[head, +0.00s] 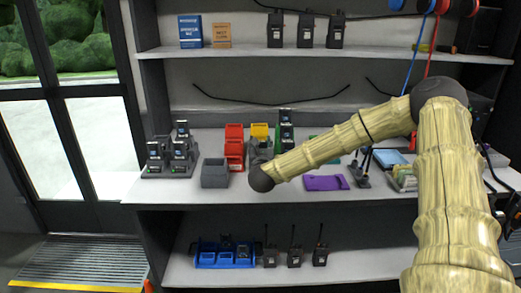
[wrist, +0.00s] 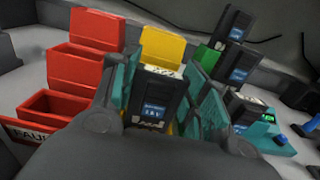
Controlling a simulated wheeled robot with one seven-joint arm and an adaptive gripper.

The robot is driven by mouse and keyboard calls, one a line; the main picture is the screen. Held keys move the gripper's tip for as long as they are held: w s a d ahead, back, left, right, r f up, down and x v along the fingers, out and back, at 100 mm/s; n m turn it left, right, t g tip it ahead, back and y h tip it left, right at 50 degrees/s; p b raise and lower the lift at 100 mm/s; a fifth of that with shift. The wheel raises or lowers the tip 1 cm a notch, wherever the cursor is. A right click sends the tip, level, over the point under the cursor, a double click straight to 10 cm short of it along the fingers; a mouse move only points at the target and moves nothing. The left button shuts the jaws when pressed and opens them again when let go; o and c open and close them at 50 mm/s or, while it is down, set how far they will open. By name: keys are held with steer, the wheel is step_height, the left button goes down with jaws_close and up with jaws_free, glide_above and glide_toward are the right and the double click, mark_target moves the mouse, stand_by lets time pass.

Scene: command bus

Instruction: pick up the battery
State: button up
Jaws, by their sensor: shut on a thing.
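The battery (wrist: 152,105) is a dark block with a pale top and a blue-and-white label, upright in the middle of the wrist view. My gripper (wrist: 160,90) is shut on it, with a teal finger on each side. The battery's lower end is hidden by the gripper body. In the head view the arm's dark joint hides most of the grip. The yellow bin (wrist: 163,45) stands right behind the battery; it also shows in the head view (head: 260,131). I cannot tell whether the battery is clear of what is under it.
Red bins (wrist: 72,105) stand close on the left and a green holder (wrist: 205,57) with a dark battery (wrist: 234,24) on the right. On the counter are a grey bin (head: 214,173), a loaded charger (head: 168,170) and a purple piece (head: 322,183). Radios (head: 305,30) line the upper shelf.

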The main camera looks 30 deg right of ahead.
step_height(320, 180, up, 10)
steer(key=shift+f, duration=0.15)
stand_by(0.3)
stand_by(0.4)
